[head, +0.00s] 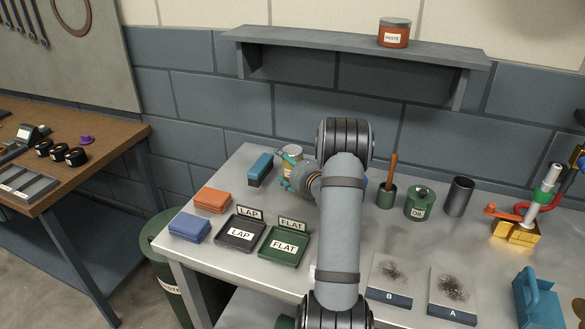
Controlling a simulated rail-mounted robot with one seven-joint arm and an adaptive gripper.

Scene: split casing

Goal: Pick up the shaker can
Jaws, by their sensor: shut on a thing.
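The shaker can (294,161) is a small tan and cream can toward the back left of the grey table. My gripper (289,167) reaches it from the right, with teal fingers on it, and is shut on it. The gripper and wrist hide part of the can. I cannot tell whether its base touches the table.
A blue block (260,169) stands close left of the can. The black LAP tray (240,233) and green FLAT tray (284,246) lie in front. A brush pot (386,197) and OIL can (420,204) stand to the right. A shelf (350,45) overhangs the back.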

